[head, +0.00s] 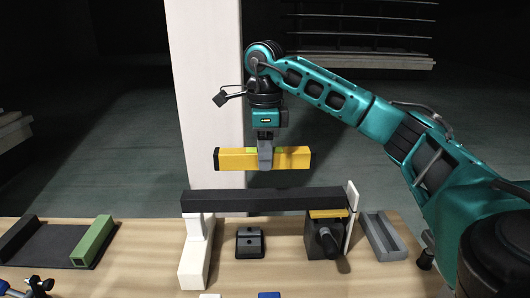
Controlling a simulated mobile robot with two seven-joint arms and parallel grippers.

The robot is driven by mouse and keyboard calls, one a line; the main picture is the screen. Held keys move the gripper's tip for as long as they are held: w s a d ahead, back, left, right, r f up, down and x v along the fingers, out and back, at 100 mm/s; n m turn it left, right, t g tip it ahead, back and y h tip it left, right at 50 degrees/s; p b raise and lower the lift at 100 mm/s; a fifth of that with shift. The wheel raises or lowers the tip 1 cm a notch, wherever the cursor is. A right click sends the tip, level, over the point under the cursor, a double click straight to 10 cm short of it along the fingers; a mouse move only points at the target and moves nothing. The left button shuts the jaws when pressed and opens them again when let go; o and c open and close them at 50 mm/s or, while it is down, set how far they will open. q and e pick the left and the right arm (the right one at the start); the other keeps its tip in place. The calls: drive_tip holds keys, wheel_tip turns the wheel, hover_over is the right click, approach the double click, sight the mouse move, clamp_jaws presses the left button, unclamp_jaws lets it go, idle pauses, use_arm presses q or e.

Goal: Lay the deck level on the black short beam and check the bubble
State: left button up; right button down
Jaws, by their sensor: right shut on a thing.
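The yellow deck level (232,159) hangs in the air above the black short beam (260,200), roughly parallel to it, with a clear gap between them. A small green patch, perhaps the bubble vial, shows near its middle; the bubble itself is too small to read. My right gripper (265,163) is shut on the level near its middle, pointing down. The beam lies across a white stand (196,252) at its left and a dark block with a knob (322,240) at its right. My left gripper is not in view.
A white upright plate (351,207) rises at the beam's right end, beside a grey channel (383,237). A small black block (250,244) sits below the beam. A dark tray with a green bar (92,241) lies at the left. A pale column (207,80) stands behind.

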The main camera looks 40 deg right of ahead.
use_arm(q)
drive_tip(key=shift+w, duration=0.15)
use_arm(e)
drive_tip(key=shift+f, duration=0.15)
drive_tip(key=shift+f+b, duration=1.7)
drive_tip(key=shift+f, duration=1.05)
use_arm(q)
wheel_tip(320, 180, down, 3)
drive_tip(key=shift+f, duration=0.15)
use_arm(e)
drive_tip(key=shift+r, duration=0.1)
use_arm(q)
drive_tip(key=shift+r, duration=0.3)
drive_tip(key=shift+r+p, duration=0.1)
drive_tip(key=shift+p, duration=0.25)
